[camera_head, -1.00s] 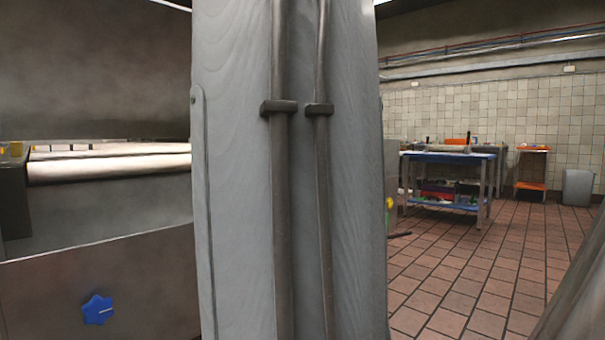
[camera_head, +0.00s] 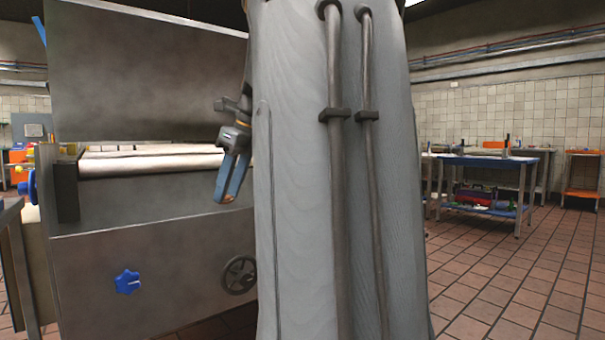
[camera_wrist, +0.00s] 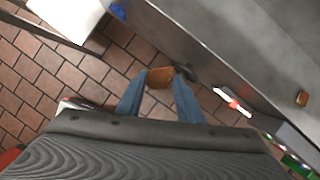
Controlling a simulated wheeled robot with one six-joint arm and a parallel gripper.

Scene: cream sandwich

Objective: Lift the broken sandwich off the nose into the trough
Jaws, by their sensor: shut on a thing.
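My gripper (camera_head: 228,185) hangs down in front of the steel machine in the head view, just left of my arm's grey link. In the wrist view its two blue fingers are shut on a brown piece (camera_wrist: 160,79), which looks like a piece of sandwich, held at the fingertips above the floor. I cannot pick out the nose or the trough with certainty.
The steel machine (camera_head: 150,270) fills the left, with pale rollers (camera_head: 150,162), a blue star knob (camera_head: 127,282) and a dark handwheel (camera_head: 239,275). A blue-topped table (camera_head: 490,159) stands at the back right. Tiled floor (camera_head: 470,270) lies open at the right.

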